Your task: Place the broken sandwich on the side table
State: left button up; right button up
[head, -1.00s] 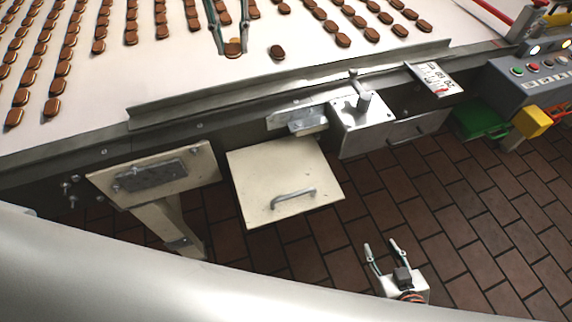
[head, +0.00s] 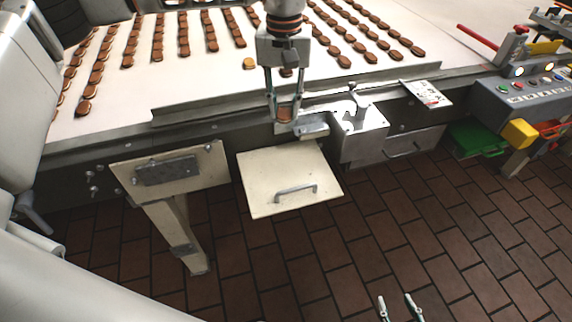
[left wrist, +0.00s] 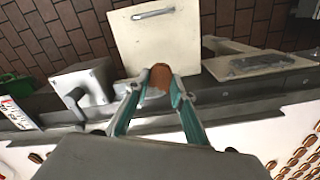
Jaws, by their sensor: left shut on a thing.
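My left gripper (head: 285,114) is shut on a brown sandwich piece (head: 284,116) and holds it in front of the belt edge. In the left wrist view the piece (left wrist: 159,79) sits between the fingertips; its upper edge looks rounded. Beyond it is a cream square panel with a handle (head: 262,183), which also shows in the left wrist view (left wrist: 157,45). To its left in the head view is a cream board on a slanted leg (head: 215,172), bearing a dark grey plate. I cannot tell which is the side table. My right gripper (head: 400,306) is open and empty at the bottom edge.
The white belt (head: 120,103) carries rows of brown sandwiches. A paler orange piece (head: 249,63) lies on it. A metal rail (head: 200,113) edges the belt. A grey box with a lever (head: 360,121) stands right of the panel. Brown tiled floor lies below.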

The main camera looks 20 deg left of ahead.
aim_at(285, 167)
pick_arm(q)
notch_tip(285, 167, down, 17)
jog(key=shift+f, duration=0.15)
dwell(0.4)
jog(key=shift+f+b, duration=0.15)
jog(key=shift+b, duration=0.15)
jog(key=o, duration=0.7)
notch_tip(285, 167, up, 12)
jog(key=shift+r, duration=0.15)
